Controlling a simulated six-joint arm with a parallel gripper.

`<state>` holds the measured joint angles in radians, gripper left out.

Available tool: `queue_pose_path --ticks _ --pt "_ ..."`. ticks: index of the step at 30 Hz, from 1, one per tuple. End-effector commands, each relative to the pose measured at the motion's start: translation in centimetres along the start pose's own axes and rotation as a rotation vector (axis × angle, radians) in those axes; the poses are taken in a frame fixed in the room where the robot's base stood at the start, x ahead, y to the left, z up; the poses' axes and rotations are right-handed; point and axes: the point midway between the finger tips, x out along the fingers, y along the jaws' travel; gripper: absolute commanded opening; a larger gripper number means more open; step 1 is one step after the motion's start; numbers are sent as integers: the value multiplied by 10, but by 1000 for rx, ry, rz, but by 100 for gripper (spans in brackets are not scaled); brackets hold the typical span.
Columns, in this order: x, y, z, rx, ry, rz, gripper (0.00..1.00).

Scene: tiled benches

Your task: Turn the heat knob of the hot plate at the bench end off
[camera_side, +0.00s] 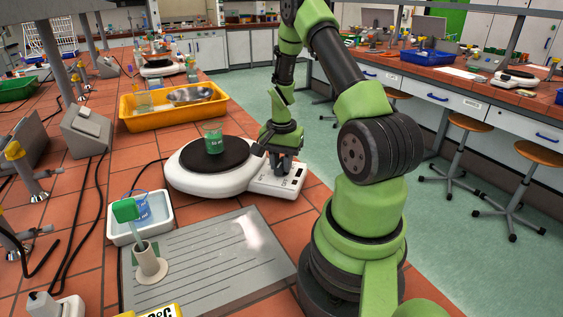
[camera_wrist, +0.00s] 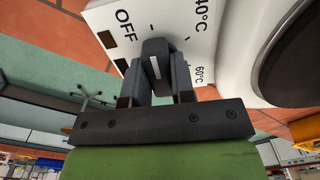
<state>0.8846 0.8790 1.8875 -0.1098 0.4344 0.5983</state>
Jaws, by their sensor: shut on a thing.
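The hot plate (camera_side: 190,180) is white with a round dark top and stands near the bench end, with a beaker of green liquid (camera_side: 213,141) on it. Its control panel (camera_wrist: 215,30) bears the marks OFF, 40°C and 60°C in the wrist view. The dark heat knob (camera_wrist: 154,50) has a white line, and stands between the two fingers of my gripper (camera_wrist: 158,80). My gripper is shut on the knob. In the side view my gripper (camera_side: 283,168) points down at the panel and hides the knob. I cannot tell exactly which mark the line meets.
A yellow tray (camera_side: 130,125) with a metal bowl (camera_side: 189,95) lies behind the hot plate. A white tray (camera_side: 122,238) with a blue-marked beaker and a grey grooved mat (camera_side: 215,262) lie in front. Cables run along the left.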

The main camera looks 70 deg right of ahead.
Motion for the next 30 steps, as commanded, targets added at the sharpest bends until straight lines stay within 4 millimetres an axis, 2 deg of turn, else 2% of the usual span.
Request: queue_pose_path --ticks 17,18,21,30 --pt "-1 0 -1 -40 2 -1 0" --pt "-1 0 -1 -40 2 -1 26" --pt "-1 0 0 -40 2 -1 49" --pt "-2 0 0 -38 1 -1 49"
